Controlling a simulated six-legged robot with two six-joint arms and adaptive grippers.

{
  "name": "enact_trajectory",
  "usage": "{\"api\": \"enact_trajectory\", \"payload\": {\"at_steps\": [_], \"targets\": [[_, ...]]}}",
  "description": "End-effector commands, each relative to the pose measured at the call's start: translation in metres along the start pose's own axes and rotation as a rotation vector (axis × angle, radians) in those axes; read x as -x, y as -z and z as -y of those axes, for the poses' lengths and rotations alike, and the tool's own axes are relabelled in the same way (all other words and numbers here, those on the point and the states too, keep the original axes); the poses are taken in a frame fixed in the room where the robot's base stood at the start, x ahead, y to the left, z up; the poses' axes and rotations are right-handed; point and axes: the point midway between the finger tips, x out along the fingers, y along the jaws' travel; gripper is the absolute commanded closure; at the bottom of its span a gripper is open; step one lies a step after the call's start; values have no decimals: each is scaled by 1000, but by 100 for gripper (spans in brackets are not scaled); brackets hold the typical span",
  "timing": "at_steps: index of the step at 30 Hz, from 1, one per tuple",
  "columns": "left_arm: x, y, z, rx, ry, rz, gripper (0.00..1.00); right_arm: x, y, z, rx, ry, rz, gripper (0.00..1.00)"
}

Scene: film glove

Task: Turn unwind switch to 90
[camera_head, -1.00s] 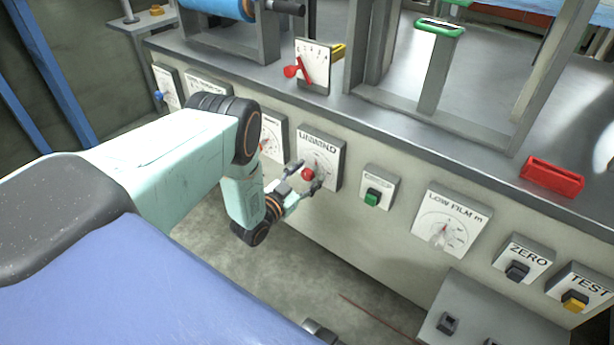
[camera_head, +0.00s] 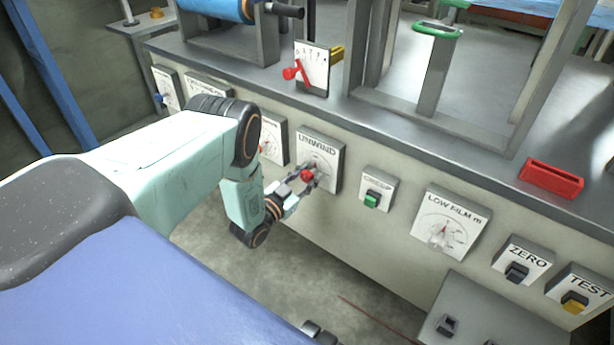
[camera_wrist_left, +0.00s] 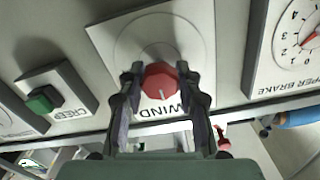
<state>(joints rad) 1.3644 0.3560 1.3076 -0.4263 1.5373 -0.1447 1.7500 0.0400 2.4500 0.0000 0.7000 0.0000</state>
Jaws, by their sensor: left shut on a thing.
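The unwind switch is a white square dial plate (camera_head: 331,150) marked UNWIND on the grey machine front, with a red knob (camera_head: 307,175) at its middle. My left gripper (camera_head: 306,178) reaches it from the left and below, its fingers shut on the knob. In the left wrist view the red knob (camera_wrist_left: 161,80) sits between the two dark fingertips (camera_wrist_left: 162,84). The plate (camera_wrist_left: 110,38) lies behind it, with WIND readable and the rest of the word covered. The dial marks are too faint to read, so the knob's angle is unclear. My right gripper is not in view.
A green CREEP button (camera_head: 372,199) and the LOW FILM dial (camera_head: 450,222) are to the right. Another dial (camera_head: 275,135) sits close to the left. ZERO (camera_head: 517,270) and TEST (camera_head: 574,302) buttons are farther right. A red-levered gauge (camera_head: 313,72) stands on the ledge above.

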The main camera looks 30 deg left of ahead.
Motion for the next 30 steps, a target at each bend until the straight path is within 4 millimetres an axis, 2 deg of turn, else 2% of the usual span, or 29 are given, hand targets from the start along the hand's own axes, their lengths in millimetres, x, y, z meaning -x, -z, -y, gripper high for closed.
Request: {"api": "enact_trajectory", "payload": {"at_steps": [11,30], "targets": [[0,1,0,-211,-1,0,98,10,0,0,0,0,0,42],[0,0,-1,-818,-1,0,98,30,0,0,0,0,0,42]]}}
